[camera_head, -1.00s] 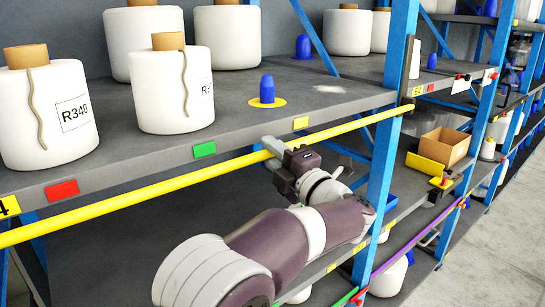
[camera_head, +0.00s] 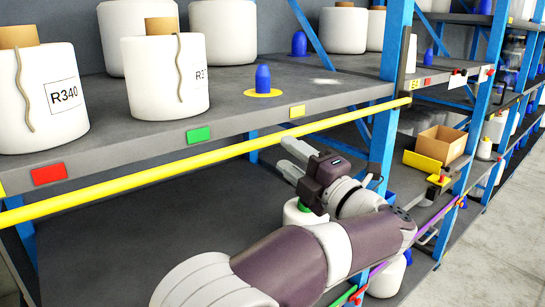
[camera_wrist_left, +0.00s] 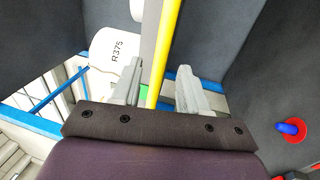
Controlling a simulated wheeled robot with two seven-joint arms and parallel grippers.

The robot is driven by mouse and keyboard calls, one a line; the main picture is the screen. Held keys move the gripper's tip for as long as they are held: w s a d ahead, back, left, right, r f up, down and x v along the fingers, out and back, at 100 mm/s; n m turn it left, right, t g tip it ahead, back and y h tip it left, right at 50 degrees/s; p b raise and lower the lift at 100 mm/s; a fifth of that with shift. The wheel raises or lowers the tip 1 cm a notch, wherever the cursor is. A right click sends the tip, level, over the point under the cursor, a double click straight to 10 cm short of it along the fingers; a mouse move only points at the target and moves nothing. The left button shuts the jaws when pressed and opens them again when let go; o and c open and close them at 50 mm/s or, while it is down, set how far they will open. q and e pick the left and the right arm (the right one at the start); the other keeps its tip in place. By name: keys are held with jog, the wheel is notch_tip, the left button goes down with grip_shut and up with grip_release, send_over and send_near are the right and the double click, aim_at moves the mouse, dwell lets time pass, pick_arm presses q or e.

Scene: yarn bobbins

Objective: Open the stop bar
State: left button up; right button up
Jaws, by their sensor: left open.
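The yellow stop bar (camera_head: 150,177) runs along the front of the shelf, just below its front edge. Its right end is at the blue upright. My left gripper (camera_head: 288,157) is open, just below the bar and apart from it in the head view. In the left wrist view the bar (camera_wrist_left: 167,50) passes between the two spread fingers of my left gripper (camera_wrist_left: 158,92), beyond their tips in the picture; how far away it is I cannot tell. My right gripper is not in view.
White bobbins, one labelled R340 (camera_head: 42,95), stand on the shelf (camera_head: 330,90) above the bar. A blue cone (camera_head: 263,80) stands on a yellow disc. The blue upright (camera_head: 390,80) is close to the right of my left wrist. A cardboard box (camera_head: 442,145) is further right.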

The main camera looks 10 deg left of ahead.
pick_arm(q)
jog(key=b+v, duration=0.1)
jog(key=v, duration=0.4)
jog(key=shift+s+d, duration=0.15)
jog(key=shift+s, duration=0.05)
